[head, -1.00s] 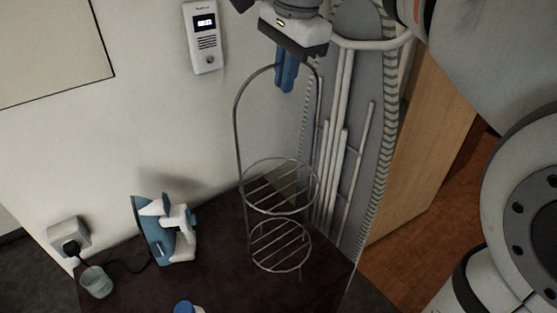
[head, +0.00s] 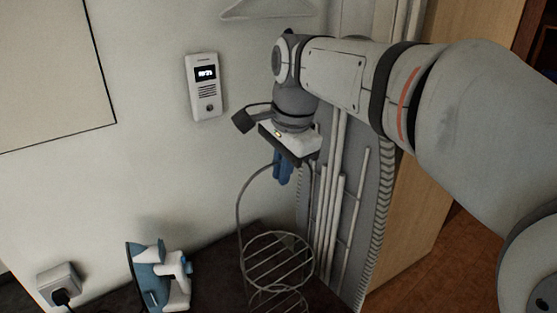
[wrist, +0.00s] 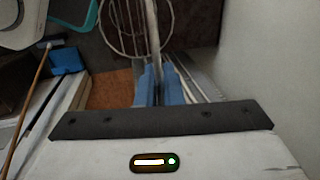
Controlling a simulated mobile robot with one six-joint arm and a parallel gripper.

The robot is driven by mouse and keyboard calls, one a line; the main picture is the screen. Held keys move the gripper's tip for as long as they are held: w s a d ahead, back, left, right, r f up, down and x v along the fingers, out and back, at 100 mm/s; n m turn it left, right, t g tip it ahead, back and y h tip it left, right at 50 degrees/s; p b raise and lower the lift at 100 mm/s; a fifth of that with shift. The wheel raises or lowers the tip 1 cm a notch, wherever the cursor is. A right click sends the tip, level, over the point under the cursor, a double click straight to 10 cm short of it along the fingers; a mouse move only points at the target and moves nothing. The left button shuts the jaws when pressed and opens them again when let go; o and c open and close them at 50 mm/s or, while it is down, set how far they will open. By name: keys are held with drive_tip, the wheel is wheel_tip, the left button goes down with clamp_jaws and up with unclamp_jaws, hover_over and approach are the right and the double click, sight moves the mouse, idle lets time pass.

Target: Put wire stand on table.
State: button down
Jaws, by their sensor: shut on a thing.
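The wire stand (head: 281,262) is a grey metal frame with a tall arched handle and two round wire tiers. It looks upright over the right part of the dark table (head: 215,284); its lower tier is cut off by the picture's bottom edge. I cannot tell whether its base touches the table. My gripper (head: 283,172), with blue fingers, is shut on the top of the handle. In the wrist view, the fingers (wrist: 160,86) pinch the handle, and the stand's rings (wrist: 105,32) show beyond them.
A blue and white iron (head: 160,276) stands on the table left of the wire stand. A wall socket with a plug (head: 58,285) is at the far left. A grey ironing board (head: 340,225) and white poles are close on the right. An intercom (head: 206,87) hangs on the wall.

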drive_tip(key=c, duration=1.6)
unclamp_jaws()
wheel_tip(320, 180, up, 12)
drive_tip(key=s+d+f, duration=0.1)
drive_tip(key=s, duration=0.1)
drive_tip(key=s+d+f+n, duration=0.3)
drive_tip(key=s+f, duration=0.1)
drive_tip(key=f, duration=0.4)
drive_tip(key=s+d+f+n+t, duration=0.1)
drive_tip(key=s+d+f+n, duration=0.2)
drive_tip(key=f, duration=0.6)
drive_tip(key=s+d+f+n+h, duration=0.1)
drive_tip(key=s+d+f+n, duration=0.3)
drive_tip(key=f, duration=0.4)
drive_tip(key=shift+s+d+f+n, duration=0.25)
drive_tip(key=shift+s+n, duration=0.1)
drive_tip(key=shift+n, duration=0.25)
